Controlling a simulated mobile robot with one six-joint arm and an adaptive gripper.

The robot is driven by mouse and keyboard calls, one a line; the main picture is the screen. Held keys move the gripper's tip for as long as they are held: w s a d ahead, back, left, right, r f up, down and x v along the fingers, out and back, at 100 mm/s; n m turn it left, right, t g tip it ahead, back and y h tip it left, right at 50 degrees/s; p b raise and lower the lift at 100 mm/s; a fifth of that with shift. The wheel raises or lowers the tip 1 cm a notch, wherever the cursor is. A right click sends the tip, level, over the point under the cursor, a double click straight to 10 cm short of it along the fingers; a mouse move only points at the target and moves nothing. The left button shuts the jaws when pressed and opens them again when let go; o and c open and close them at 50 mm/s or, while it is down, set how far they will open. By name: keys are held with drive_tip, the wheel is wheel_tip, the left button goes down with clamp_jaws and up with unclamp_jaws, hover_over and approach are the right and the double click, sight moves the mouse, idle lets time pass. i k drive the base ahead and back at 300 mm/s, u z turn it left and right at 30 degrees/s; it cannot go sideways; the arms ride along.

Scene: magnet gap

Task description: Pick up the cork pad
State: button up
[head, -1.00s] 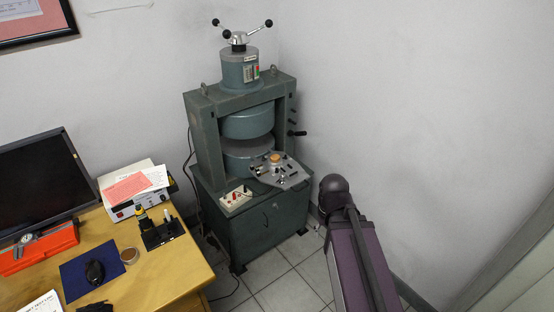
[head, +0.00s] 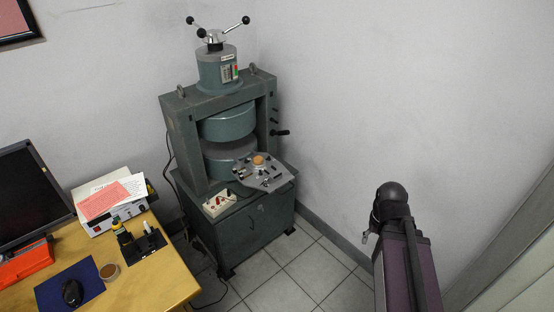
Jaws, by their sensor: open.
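A round tan cork-like disc (head: 259,159) lies on the grey plate (head: 278,179) at the front of the magnet. A second round brown disc (head: 109,271) lies on the wooden desk near the blue mat; at this size I cannot tell for certain which is the cork pad. My arm stands at the right, well apart from both discs. My gripper (head: 369,230) shows only as a small grey part left of the dark arm joint. It is open and its fingers are mostly hidden; I see nothing held.
The green magnet (head: 180,125) stands on a cabinet (head: 252,225) with a switch box (head: 219,203). The desk (head: 165,285) holds a mouse (head: 71,292), a black stand (head: 144,245) and an instrument with papers (head: 108,200). Tiled floor (head: 310,270) is free between cabinet and arm.

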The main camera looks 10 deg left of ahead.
sight(258, 159)
drive_tip(key=z, duration=0.7)
drive_tip(key=k, duration=0.95)
drive_tip(key=u, duration=1.35)
drive_tip(key=i, duration=0.65)
drive_tip(key=z, duration=0.15)
